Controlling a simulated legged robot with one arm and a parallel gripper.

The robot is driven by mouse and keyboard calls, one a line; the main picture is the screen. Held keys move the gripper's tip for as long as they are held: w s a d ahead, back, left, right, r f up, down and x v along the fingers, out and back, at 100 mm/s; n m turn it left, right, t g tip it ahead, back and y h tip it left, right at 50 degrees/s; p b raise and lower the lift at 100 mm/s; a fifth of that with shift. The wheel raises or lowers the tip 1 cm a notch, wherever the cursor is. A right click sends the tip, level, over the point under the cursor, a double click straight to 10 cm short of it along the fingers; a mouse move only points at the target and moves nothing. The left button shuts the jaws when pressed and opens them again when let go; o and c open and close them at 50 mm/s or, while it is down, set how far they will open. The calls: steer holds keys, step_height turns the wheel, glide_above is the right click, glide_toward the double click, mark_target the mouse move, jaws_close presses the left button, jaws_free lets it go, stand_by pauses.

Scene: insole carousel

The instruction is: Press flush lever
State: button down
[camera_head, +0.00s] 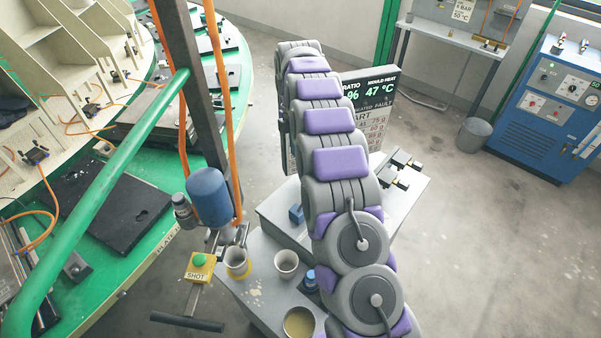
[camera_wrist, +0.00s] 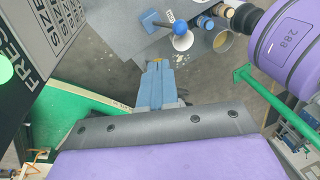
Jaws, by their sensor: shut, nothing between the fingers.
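In the wrist view a blue ball-shaped knob (camera_wrist: 180,27) shows in front of a white cup, near a blue block (camera_wrist: 150,18); this looks like the flush lever, but I cannot be certain. In the head view a small blue piece (camera_head: 296,213) shows on the grey cabinet just left of my arm. My gripper (camera_wrist: 158,64) is shut and empty, its blue-grey fingers pointing toward the bench. A gap in the picture separates the fingertips from the knob; I see no contact. In the head view my arm hides the gripper.
The bench holds a white cup (camera_head: 286,263), a yellow-rimmed cup (camera_head: 237,262) and a beige-filled cup (camera_head: 299,322). A blue mixing head (camera_head: 208,197) hangs above a yellow box with a green button (camera_head: 199,260). The green carousel (camera_head: 150,225) stands left. A display (camera_head: 371,105) stands behind my arm.

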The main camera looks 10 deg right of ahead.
steer(key=shift+w+d+f+n, duration=0.1)
steer(key=shift+w+f+n, duration=0.15)
steer(key=shift+w, duration=0.25)
steer(key=shift+w+d+f+n, duration=0.1)
steer(key=shift+w+f+n, duration=0.15)
steer(key=shift+w, duration=0.2)
steer(key=shift+f, duration=0.15)
steer(key=s+f, duration=0.6)
steer(key=f, duration=0.4)
steer(key=shift+d+f, duration=0.25)
steer(key=shift+f, duration=0.1)
steer(key=shift+s, duration=0.1)
steer(key=shift+s+d, duration=0.1)
steer(key=shift+s, duration=0.05)
